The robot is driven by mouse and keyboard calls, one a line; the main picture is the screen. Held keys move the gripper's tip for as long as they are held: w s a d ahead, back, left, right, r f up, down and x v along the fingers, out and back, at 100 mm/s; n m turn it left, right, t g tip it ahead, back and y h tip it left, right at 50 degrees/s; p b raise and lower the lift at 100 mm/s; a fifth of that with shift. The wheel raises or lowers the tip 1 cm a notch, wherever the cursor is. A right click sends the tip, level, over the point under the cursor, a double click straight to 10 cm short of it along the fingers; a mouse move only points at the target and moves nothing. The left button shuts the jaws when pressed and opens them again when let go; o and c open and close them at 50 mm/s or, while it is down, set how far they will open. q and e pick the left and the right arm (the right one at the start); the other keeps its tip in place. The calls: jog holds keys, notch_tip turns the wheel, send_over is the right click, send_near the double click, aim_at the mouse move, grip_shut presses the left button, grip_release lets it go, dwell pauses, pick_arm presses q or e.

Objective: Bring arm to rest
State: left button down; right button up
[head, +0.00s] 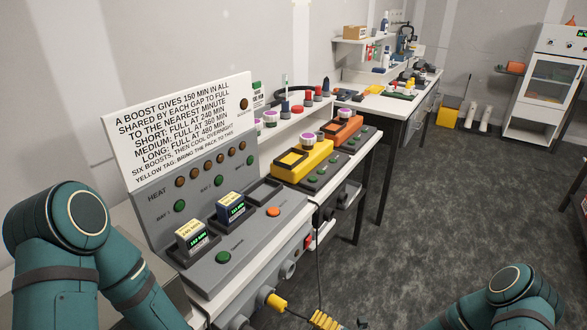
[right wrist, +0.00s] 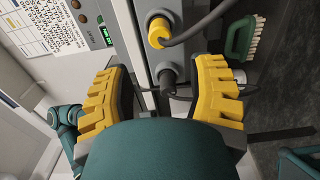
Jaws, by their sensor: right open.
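My right gripper (right wrist: 165,68) is open in the right wrist view, with its two yellow ribbed fingers spread apart and nothing held between them. In the head view only a yellow ribbed part of this gripper (head: 328,319) shows at the bottom edge, beside the bench front. My right arm (head: 510,298) is at the lower right of the head view, over the floor. My left arm (head: 60,225) is bent at the left edge, beside the grey panel. My left gripper is out of sight.
A yellow plug (right wrist: 158,32) and a black plug (right wrist: 168,76) with cables are on the bench front, beyond my right fingers. The grey heat panel (head: 245,254) holds two battery packs. A green brush (right wrist: 240,38) is near the fingers. The floor (head: 430,205) to the right is clear.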

jog(key=s+a+f+n+g+h, duration=0.1)
jog(key=s+a+n+g, duration=0.1)
jog(key=s+n+g, duration=0.7)
jog(key=s+a+f+n+g+h, duration=0.15)
jog(key=s+n+g, duration=0.35)
jog(key=n, duration=0.5)
jog(key=s+d+f+n+h, duration=0.2)
jog(key=s+d+n+h, duration=0.3)
jog(key=n, duration=0.7)
jog(key=w+d+r+n+t+h, duration=0.1)
jog(key=w+n+t, duration=0.4)
jog(key=n, duration=0.5)
jog(key=shift+w+r+n+h, duration=0.3)
jog(key=shift+w+r+h, duration=0.4)
jog(key=shift+h, duration=0.35)
